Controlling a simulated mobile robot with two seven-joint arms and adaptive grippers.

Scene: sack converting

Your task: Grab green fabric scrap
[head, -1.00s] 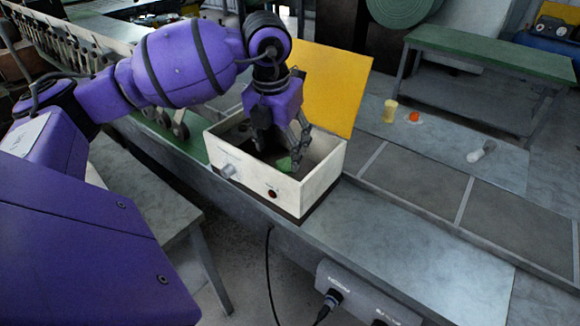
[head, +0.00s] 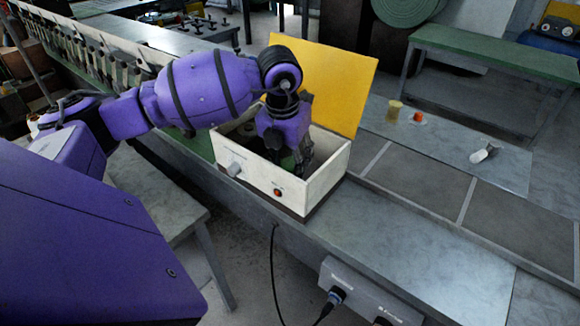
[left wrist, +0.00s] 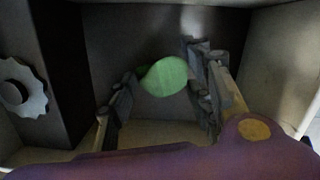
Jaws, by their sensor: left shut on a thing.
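The green fabric scrap (left wrist: 165,77) shows in the left wrist view as a rounded green piece between the two fingers of my left gripper (head: 290,160). The gripper reaches down inside an open cream box (head: 318,185) and is shut on the scrap, low in the box. In the head view the box walls and the gripper hide most of the scrap. My right gripper is not in view.
A yellow lid (head: 322,85) stands raised behind the box. A scoop (head: 484,153), a beige cylinder (head: 394,110) and an orange item (head: 418,117) lie to the right. The bench (head: 400,235) in front is clear.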

